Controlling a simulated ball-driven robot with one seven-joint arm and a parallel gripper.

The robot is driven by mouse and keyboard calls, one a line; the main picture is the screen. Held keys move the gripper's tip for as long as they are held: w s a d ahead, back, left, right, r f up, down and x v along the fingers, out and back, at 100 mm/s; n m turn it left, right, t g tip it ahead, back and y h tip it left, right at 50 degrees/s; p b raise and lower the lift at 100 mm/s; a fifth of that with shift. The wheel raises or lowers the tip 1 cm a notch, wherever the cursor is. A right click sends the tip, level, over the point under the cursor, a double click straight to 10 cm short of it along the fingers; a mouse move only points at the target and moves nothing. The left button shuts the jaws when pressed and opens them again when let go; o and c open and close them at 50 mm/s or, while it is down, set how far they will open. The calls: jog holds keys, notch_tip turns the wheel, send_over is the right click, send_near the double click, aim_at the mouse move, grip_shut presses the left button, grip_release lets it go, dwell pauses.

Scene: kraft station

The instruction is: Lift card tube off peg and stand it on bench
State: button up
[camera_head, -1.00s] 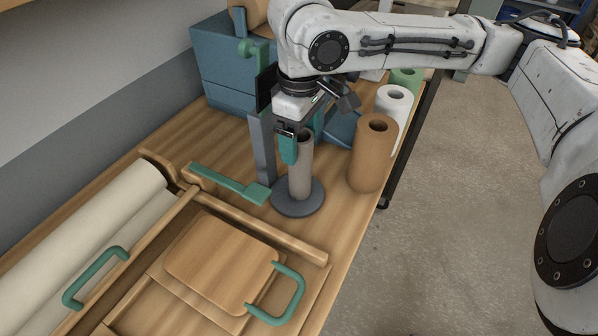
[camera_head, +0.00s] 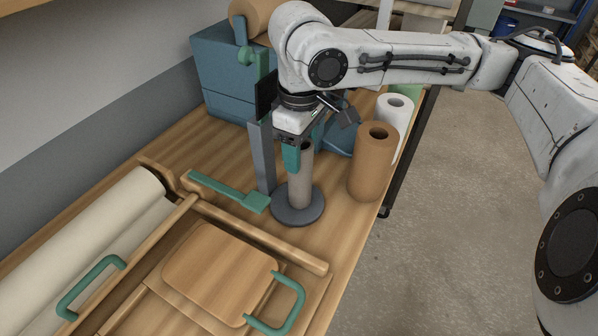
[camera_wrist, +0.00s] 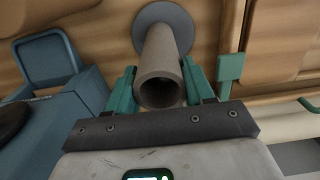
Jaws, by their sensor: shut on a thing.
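The card tube (camera_head: 301,185) is a grey-brown upright cylinder above a round dark grey base (camera_head: 298,217) on the wooden bench. The wrist view shows the tube's open hollow end (camera_wrist: 160,90) between the fingers, with the round base (camera_wrist: 163,25) beyond it. My gripper (camera_head: 300,155) is shut on the upper part of the tube, one teal finger on each side; it also shows in the wrist view (camera_wrist: 160,88). The peg is hidden inside the tube. I cannot tell whether the tube's lower end touches the base.
A brown roll (camera_head: 372,165) and a white roll (camera_head: 397,115) stand right of the tube near the bench edge. A grey post (camera_head: 262,158) and a blue machine (camera_head: 222,70) are behind left.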

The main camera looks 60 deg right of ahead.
jog(key=shift+r, duration=0.1)
notch_tip(320, 180, up, 16)
jog(key=p, duration=1.3)
jog(key=shift+r, duration=0.15)
dwell(0.8)
jog(key=shift+b, duration=0.3)
